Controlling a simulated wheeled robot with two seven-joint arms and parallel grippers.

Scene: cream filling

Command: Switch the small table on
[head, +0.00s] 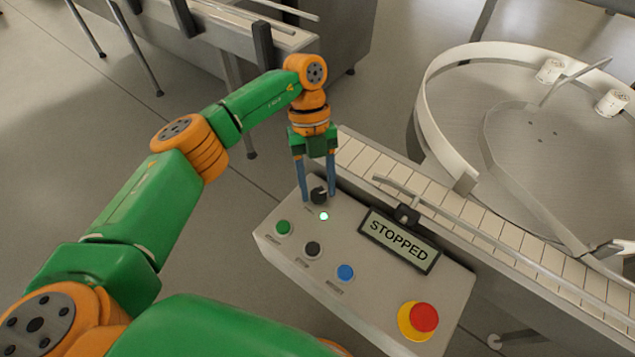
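The control box (374,297) is a grey panel beside the conveyor. A black rotary knob (319,191) sits near its far left corner, with a small lit whitish-green lamp (323,216) just below it. The display (399,240) reads STOPPED. A green button (283,227), a black button (314,249), a blue button (346,272) and a red emergency button on a yellow base (423,317) are on the same panel. My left gripper (319,197) points down with its blue fingers apart, one on each side of the knob. Whether they touch it is unclear. My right gripper is not in view.
A slatted conveyor (480,212) with a guide rail runs behind the box. A round metal turntable (540,140) with a raised rim and two white cups (549,71) stands at the right. Another machine (205,35) is at the upper left. Floor is clear left of the box.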

